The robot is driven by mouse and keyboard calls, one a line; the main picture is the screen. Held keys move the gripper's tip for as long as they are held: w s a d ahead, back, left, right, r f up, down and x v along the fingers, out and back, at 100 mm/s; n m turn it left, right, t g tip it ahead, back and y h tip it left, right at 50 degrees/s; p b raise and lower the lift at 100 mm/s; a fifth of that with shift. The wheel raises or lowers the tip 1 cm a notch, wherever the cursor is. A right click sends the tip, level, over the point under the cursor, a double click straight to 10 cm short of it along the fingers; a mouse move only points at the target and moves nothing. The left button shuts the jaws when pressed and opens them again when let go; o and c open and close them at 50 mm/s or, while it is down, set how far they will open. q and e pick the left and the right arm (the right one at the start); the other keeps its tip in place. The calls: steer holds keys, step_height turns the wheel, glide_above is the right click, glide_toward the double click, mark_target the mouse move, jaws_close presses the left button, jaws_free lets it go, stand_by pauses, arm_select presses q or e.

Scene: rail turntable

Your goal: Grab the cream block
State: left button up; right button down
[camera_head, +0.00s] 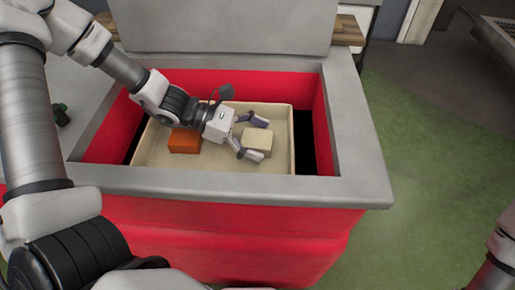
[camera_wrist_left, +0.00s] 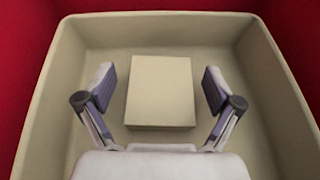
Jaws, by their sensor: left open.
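The cream block (camera_head: 258,140) lies in a cream tray (camera_head: 215,169), to the right of an orange block (camera_head: 184,140). My left gripper (camera_head: 257,138) is open, with its fingers spread at the left side of the cream block. In the left wrist view the cream block (camera_wrist_left: 160,92) lies between and ahead of the two open fingers (camera_wrist_left: 159,90), with a gap on each side. Whether the fingers are low enough to straddle it is hard to tell. My right gripper is out of view.
The tray sits inside a red-walled recess with a grey rim (camera_head: 230,188). Its walls stand close around the left gripper. A grey panel (camera_head: 220,28) rises behind the recess. Green floor (camera_head: 430,160) is open at the right.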

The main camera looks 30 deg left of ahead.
arm_select(q)
steer(key=shift+r, duration=0.1)
steer(key=shift+c, duration=0.6)
steer(key=c, duration=1.2)
steer(key=shift+o, duration=0.2)
steer(key=shift+r, duration=0.1)
